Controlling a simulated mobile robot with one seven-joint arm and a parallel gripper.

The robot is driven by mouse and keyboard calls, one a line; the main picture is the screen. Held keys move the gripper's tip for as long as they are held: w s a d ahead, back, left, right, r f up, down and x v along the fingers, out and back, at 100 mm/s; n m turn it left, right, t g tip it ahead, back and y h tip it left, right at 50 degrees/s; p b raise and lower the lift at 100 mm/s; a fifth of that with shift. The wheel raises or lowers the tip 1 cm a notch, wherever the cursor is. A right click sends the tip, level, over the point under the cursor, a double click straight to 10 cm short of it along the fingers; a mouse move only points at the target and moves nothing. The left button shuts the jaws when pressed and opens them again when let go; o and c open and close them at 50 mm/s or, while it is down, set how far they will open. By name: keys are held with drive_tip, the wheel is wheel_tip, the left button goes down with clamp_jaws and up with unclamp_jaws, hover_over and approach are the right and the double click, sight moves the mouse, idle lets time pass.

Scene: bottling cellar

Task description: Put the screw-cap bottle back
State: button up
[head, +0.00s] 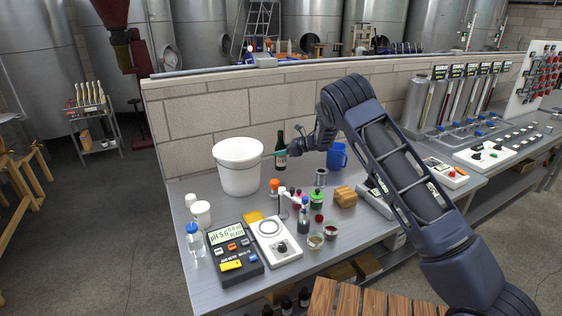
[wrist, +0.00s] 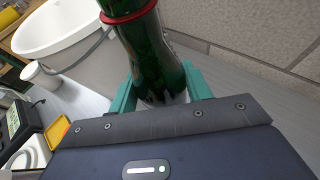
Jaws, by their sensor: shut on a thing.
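The dark green bottle (head: 281,150) stands upright at the back of the metal bench, just right of the white bucket, with a pale label low on its body. In the wrist view the green glass bottle (wrist: 150,50) has a red ring near its top and sits between teal fingers. My gripper (head: 290,151) reaches it from the right and is shut on it; the fingers also show in the wrist view (wrist: 160,92). The head view does not show clearly whether its base touches the bench.
The white bucket (head: 239,167) is close on the left. A blue jug (head: 337,156) stands to the right. A pH meter (head: 233,254), small bottles and cups crowd the front. A block wall (head: 210,112) runs close behind.

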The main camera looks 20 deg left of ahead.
sight(281, 159)
drive_tip(key=shift+f, duration=2.5)
drive_tip(key=shift+f, duration=0.1)
drive_tip(key=o, duration=1.3)
drive_tip(key=shift+c, duration=0.2)
drive_tip(key=v, duration=1.2)
